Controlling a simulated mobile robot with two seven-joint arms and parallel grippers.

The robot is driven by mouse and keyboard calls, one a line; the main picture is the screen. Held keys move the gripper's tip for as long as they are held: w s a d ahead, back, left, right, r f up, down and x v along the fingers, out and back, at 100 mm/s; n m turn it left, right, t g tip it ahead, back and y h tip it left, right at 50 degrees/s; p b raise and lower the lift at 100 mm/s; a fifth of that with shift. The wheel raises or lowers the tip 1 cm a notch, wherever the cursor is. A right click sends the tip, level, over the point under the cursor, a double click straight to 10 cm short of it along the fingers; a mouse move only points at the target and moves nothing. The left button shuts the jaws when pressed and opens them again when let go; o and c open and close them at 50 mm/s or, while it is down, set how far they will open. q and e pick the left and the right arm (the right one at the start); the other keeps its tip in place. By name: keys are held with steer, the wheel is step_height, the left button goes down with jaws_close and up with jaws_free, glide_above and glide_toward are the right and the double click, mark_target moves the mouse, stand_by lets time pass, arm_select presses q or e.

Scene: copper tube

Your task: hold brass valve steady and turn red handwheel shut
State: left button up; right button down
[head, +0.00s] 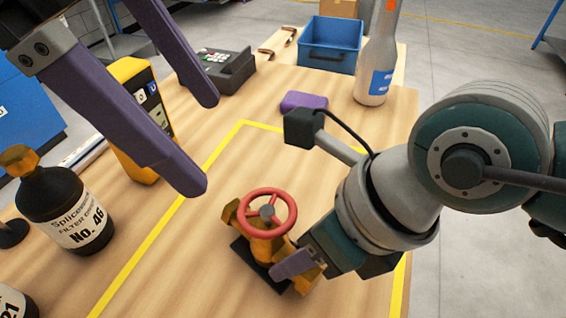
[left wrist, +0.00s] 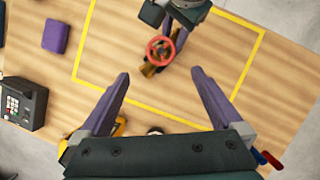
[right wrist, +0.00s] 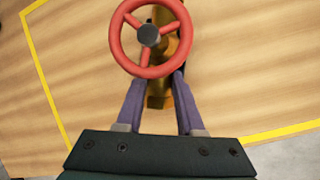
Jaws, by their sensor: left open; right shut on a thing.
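The brass valve (head: 291,256) stands on a dark base on the wooden table, with the red handwheel (head: 290,203) on top. In the right wrist view the handwheel (right wrist: 181,13) covers much of the valve body (right wrist: 158,101). My right gripper (head: 290,268) is shut on the valve body, below the handwheel. In the left wrist view the handwheel (left wrist: 170,45) is small and far beyond the fingertips. My left gripper (head: 205,142) is open and empty, held above the table, up and left of the valve. Its two fingers also show in the left wrist view (left wrist: 160,75).
Yellow tape (head: 160,222) outlines the area around the valve. A dark bottle (head: 68,210) and a yellow meter (head: 136,100) stand on the left.

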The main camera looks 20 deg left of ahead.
mark_target(265, 209)
arm_select(q)
steer(key=x, duration=1.2)
steer(key=shift+r, duration=0.1)
steer(key=c, duration=1.3)
